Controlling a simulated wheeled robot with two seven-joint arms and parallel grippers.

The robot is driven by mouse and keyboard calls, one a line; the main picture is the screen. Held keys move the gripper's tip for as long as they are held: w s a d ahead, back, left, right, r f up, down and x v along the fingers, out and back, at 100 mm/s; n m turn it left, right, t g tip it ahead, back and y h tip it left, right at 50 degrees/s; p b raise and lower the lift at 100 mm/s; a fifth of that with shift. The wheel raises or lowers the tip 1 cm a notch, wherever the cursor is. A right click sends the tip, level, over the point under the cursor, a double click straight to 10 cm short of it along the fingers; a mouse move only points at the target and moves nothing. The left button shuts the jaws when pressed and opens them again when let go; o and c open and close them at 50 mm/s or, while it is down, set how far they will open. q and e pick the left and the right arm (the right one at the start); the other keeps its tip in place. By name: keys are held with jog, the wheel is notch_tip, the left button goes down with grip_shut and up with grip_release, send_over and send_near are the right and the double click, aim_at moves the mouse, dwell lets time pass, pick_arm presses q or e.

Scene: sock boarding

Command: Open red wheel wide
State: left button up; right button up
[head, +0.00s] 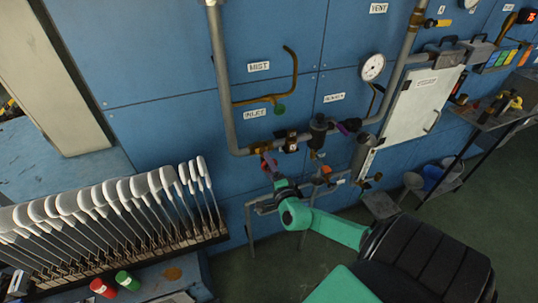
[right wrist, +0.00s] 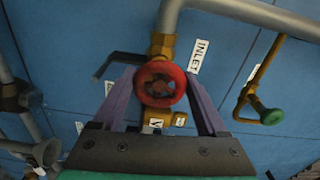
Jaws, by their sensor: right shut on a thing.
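The red wheel (right wrist: 160,84) is a small round handwheel on a brass valve, beside a white INLET label (right wrist: 199,57) in the right wrist view. My right gripper (right wrist: 160,90) has its two purple fingers on either side of the wheel's rim and is shut on it. In the head view my right gripper (head: 269,163) is at the inlet valve on the pipe, low on the blue wall, and the wheel is mostly hidden there. How far the wheel is turned cannot be told. My left gripper is not in view.
A green knob (head: 280,109) on a brass mist pipe is above the valve. A dark valve body (head: 319,125), a gauge (head: 373,67) and a white panel door (head: 420,103) are to the right. A rack of white sock boards (head: 110,210) stands at left.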

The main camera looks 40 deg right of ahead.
jog(key=shift+f+n+p, duration=0.1)
jog(key=shift+n+p, duration=0.2)
jog(key=shift+n, duration=0.5)
jog(key=o, duration=1.3)
jog(key=b+v, duration=0.1)
jog(key=v, duration=1.3)
jog(key=shift+s+a, duration=0.15)
jog(key=shift+s, duration=0.15)
